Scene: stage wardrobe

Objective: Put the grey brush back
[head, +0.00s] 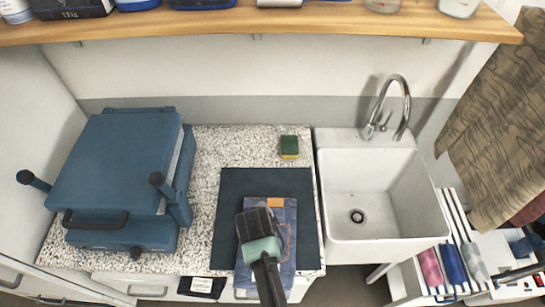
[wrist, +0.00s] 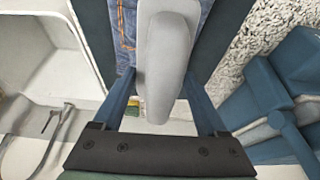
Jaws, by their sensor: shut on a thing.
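The grey brush (wrist: 168,45) shows large in the wrist view, its rounded end toward my palm. My gripper (wrist: 160,82) is shut on it, with one blue finger on each side. In the head view my gripper (head: 260,228) is above the folded jeans (head: 285,240) on the dark mat (head: 232,190), and the brush is hidden under it. The jeans also show behind the brush in the wrist view (wrist: 126,35). I cannot tell whether the brush touches them.
A blue press (head: 115,165) stands on the speckled counter at the left. A green and yellow sponge (head: 289,147) lies behind the mat. A white sink (head: 375,190) is at the right. A wooden shelf (head: 230,25) with several items runs above the back. Rolled towels (head: 452,264) lie at the lower right.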

